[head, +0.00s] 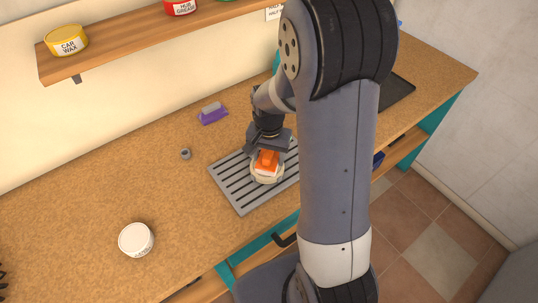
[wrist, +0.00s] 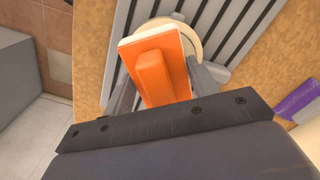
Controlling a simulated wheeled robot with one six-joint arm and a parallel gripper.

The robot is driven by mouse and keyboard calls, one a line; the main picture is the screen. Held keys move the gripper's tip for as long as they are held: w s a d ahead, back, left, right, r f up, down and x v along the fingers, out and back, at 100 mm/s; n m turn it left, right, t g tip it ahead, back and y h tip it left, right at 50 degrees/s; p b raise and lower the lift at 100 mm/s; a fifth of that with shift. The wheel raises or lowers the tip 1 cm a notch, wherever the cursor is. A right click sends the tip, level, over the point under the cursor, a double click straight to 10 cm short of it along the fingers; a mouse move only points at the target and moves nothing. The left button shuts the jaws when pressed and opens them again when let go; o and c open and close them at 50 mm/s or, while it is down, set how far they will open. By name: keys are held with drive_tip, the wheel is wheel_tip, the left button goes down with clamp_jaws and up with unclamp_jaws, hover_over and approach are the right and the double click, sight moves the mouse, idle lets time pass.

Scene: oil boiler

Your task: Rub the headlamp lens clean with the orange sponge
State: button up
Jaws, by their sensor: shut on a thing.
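The orange sponge (head: 268,160) is in my gripper (head: 267,150), with an orange grip block on top and a pale underside. It also shows in the wrist view (wrist: 155,65), between the two fingers of my gripper (wrist: 155,85). The headlamp (head: 266,176) is a round, pale-rimmed piece on the grey slatted rack (head: 228,188). The sponge is over the headlamp and covers most of its lens; I cannot tell if they touch. In the wrist view only part of the headlamp's rim (wrist: 187,32) shows behind the sponge.
A purple brush (head: 212,115) lies behind the rack, and a small grey piece (head: 185,154) is to its left. A white round tub (head: 136,239) stands at the front left. A shelf (head: 130,45) with tins, one the yellow car wax (head: 66,41), is above. The bench's left is mostly clear.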

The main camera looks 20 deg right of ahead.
drive_tip(key=shift+r+p, duration=1.75)
drive_tip(key=shift+r, duration=1.05)
drive_tip(key=shift+f, duration=0.1)
